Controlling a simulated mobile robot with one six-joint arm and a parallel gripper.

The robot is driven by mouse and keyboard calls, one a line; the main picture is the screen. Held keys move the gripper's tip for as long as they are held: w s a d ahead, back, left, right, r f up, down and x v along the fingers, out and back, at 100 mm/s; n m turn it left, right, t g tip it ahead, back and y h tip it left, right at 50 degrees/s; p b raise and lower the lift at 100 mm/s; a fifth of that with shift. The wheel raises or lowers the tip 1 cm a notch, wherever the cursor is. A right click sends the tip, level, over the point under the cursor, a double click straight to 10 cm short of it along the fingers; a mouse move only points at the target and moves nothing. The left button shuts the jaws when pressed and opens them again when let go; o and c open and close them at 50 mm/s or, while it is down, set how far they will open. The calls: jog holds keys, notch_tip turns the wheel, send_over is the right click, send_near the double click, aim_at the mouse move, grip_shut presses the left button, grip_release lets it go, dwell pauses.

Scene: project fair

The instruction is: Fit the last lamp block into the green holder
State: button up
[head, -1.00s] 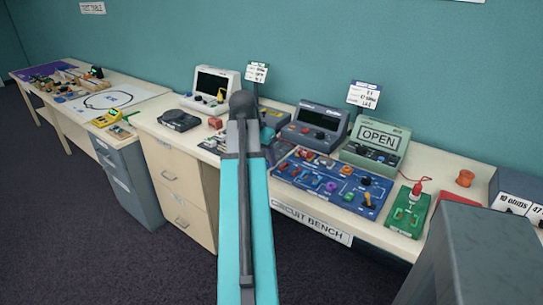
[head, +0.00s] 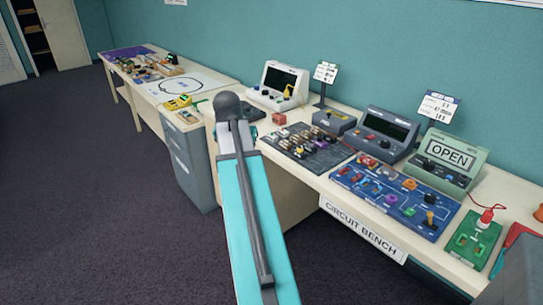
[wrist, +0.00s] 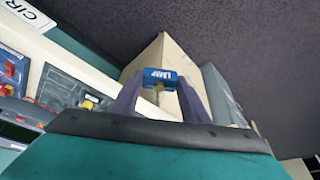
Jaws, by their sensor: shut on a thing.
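In the wrist view my gripper (wrist: 160,82) is shut on a small blue lamp block (wrist: 161,75) with white lettering. The block sits between the two grey fingertips, clear of the bench. In the head view my arm hides most of the gripper and the block. A green board (head: 463,243) lies at the right end of the circuit bench, with a red bulb-like piece (head: 487,215) and a red wire on it. It may be the green holder; I cannot tell for sure. My gripper is well to its left.
A blue circuit board (head: 395,205) with several coloured blocks and a dark board (head: 325,160) with several parts lie on the bench (head: 290,180). Meters stand behind them, including a green one (head: 440,165) reading OPEN. Dark floor (head: 90,200) is open at left.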

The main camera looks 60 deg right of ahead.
jog(key=w+a+n+t+y, duration=0.1)
jog(key=w+a+n, duration=0.3)
jog(key=w+a, duration=0.5)
jog(key=w+a+n+t+y, duration=0.1)
jog(key=w+a+n, duration=0.3)
jog(key=a, duration=1)
jog(key=w+a+n+y, duration=0.1)
jog(key=w+a+n, duration=0.1)
jog(key=a, duration=0.9)
jog(key=w+a+n+t, duration=0.1)
jog(key=w+a+n, duration=0.2)
jog(key=a, duration=0.8)
jog(key=shift+w+a+r+y, duration=0.25)
jog(key=shift+a+y, duration=0.05)
jog(key=shift+y, duration=0.1)
